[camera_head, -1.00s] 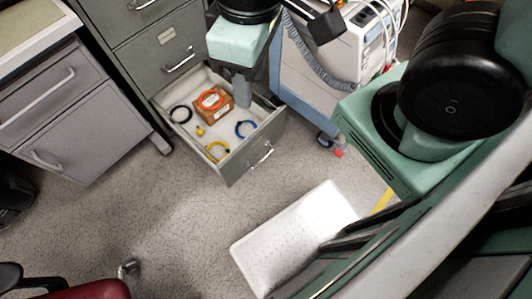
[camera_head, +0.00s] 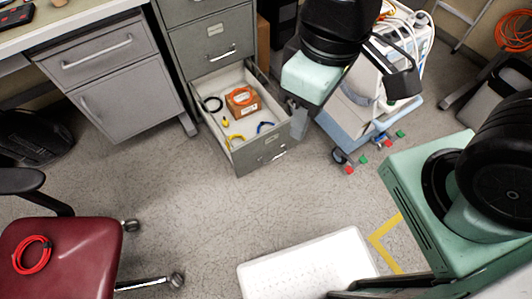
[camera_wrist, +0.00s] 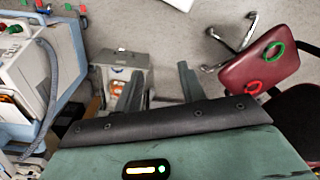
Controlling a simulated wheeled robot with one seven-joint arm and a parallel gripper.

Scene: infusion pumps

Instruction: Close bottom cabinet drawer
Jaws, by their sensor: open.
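The bottom drawer (camera_head: 262,152) of the grey metal filing cabinet (camera_head: 208,38) is pulled out, its front and handle facing the lower right. Inside lie a small cardboard box with an orange ring on top (camera_head: 242,100), a black ring, and yellow and blue pieces. My gripper points down at the drawer's right side in the head view; its tips are partly hidden there. In the wrist view my gripper (camera_wrist: 160,86) is open with nothing between its fingers. The drawer (camera_wrist: 125,62) shows beyond the left finger there; whether they touch cannot be told.
A wheeled cart with medical devices (camera_head: 350,115) stands close on the drawer's right. A red chair (camera_head: 62,255) with a red cable coil is at the lower left. A white panel (camera_head: 305,265) lies at the bottom. The floor (camera_head: 200,200) before the drawer is clear.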

